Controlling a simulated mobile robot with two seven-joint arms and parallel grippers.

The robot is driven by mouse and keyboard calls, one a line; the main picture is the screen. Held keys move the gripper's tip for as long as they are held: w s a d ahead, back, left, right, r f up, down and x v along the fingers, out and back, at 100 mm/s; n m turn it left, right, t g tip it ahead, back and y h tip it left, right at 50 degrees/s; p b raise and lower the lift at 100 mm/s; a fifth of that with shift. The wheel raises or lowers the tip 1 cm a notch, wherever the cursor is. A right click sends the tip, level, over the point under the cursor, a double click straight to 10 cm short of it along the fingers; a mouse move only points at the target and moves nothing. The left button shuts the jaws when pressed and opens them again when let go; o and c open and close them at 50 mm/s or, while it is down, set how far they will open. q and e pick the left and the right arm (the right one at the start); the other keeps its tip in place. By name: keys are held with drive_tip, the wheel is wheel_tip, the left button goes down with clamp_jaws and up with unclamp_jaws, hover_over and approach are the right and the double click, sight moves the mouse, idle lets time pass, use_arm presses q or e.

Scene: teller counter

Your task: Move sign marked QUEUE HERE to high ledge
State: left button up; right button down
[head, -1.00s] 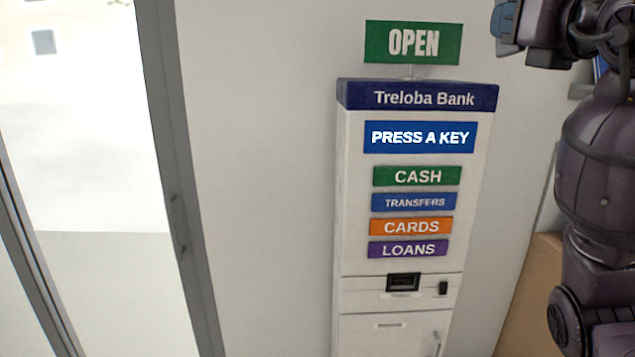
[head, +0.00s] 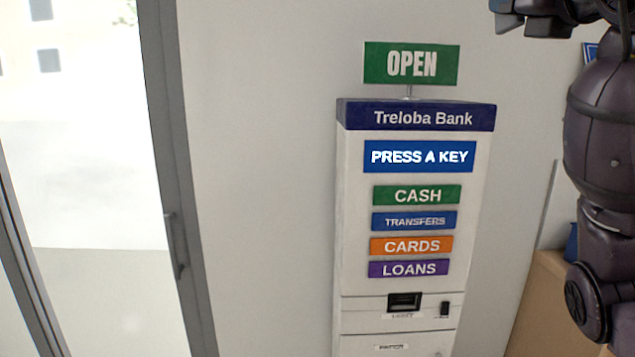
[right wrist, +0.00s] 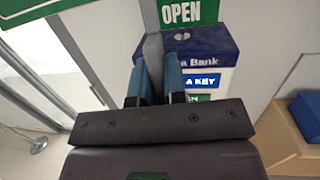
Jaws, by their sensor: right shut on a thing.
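In the right wrist view my right gripper (right wrist: 160,85) is shut on a grey upright post (right wrist: 152,50), held between its blue fingers. No QUEUE HERE lettering is readable in any view. In the head view only my dark right arm shows along the right edge, not its fingertips. My left gripper is not in view. No high ledge can be clearly made out.
A white Treloba Bank kiosk (head: 350,220) stands against the wall, with a green OPEN sign (head: 411,63) on top. A glass door with a grey frame (head: 172,150) is at left. A wooden counter (head: 540,300) is at lower right, with a blue object (right wrist: 306,113) on it.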

drive_tip(key=shift+r, duration=0.8)
drive_tip(key=shift+h, duration=0.3)
drive_tip(key=shift+r, duration=2.15)
drive_tip(key=shift+w+a+r+t, duration=0.1)
drive_tip(key=shift+r+t, duration=0.2)
drive_tip(key=shift+r, duration=0.8)
drive_tip(key=shift+r, duration=0.1)
